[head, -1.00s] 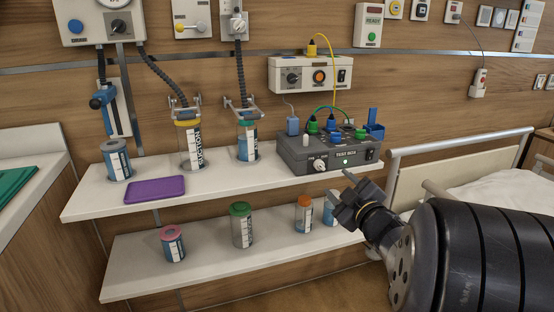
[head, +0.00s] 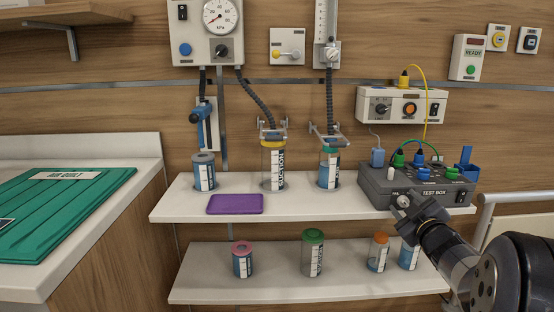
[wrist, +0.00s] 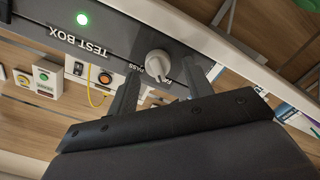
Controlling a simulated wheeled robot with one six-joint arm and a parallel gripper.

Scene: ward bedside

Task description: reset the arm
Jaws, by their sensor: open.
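My gripper (head: 410,207) is in front of the grey test box (head: 450,198), at the box's lower left front in the head view. In the wrist view my gripper (wrist: 160,84) has its two dark fingers apart, with nothing held between them. The box's white knob (wrist: 158,64) lies just ahead of the gap between the fingertips. I cannot tell whether a finger touches it. The box's green lamp (wrist: 82,19) is lit in the wrist view; my arm covers that part of the box in the head view.
The upper shelf (head: 180,206) bears canisters and a purple tray (head: 235,204) left of the box. The lower shelf (head: 210,290) holds several lidded jars beside my arm. A bed rail (head: 500,199) is at right.

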